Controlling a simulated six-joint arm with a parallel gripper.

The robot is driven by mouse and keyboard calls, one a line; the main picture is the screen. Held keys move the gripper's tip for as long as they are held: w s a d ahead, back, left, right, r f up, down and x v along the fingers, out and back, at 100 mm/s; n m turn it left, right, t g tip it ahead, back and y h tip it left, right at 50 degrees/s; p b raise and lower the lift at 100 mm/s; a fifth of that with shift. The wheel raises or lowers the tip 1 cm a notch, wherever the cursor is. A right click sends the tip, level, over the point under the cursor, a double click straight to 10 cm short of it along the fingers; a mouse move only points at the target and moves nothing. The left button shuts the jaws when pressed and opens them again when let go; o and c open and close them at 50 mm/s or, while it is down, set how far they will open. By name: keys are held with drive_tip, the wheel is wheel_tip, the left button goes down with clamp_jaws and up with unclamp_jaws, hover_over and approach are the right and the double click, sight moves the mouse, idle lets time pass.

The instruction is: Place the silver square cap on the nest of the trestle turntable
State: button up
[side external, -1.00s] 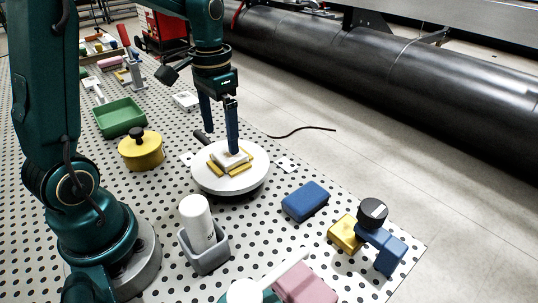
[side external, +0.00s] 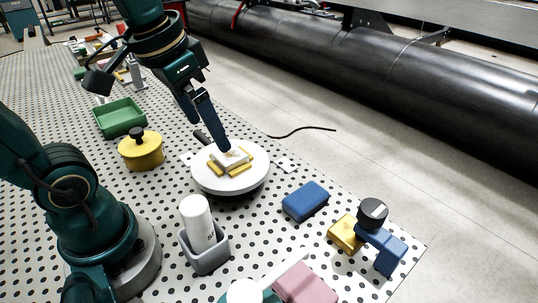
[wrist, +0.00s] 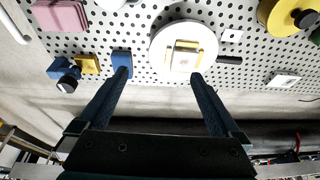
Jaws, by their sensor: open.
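The trestle turntable (side external: 208,180) is a round white disc on the perforated table, with yellow bars forming a nest (side external: 216,170) at its middle. The silver square cap (side external: 231,157) lies on the disc within the yellow bars; whether it is fully seated I cannot tell. In the wrist view the cap (wrist: 186,57) shows as a pale square inside the bars on the turntable (wrist: 162,45). My gripper (side external: 211,137) is tilted above the turntable. In the wrist view its fingers (wrist: 160,74) are wide apart, with nothing between them, and the cap lies beyond them.
A blue block (side external: 306,201) lies right of the turntable, and a yellow lidded pot (side external: 141,150) stands left. A grey holder (side external: 205,252) with a white cylinder is in front. A green tray (side external: 119,117) stands behind. A dark handle (wrist: 229,60) sticks out from the turntable.

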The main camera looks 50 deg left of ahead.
drive_tip(key=s+d, duration=0.1)
drive_tip(key=s+f+t, duration=0.1)
drive_tip(key=s+d+f+t, duration=0.1)
drive_tip(key=shift+s+d+f, duration=0.25)
drive_tip(key=shift+s+d, duration=0.05)
drive_tip(key=shift+s, duration=0.05)
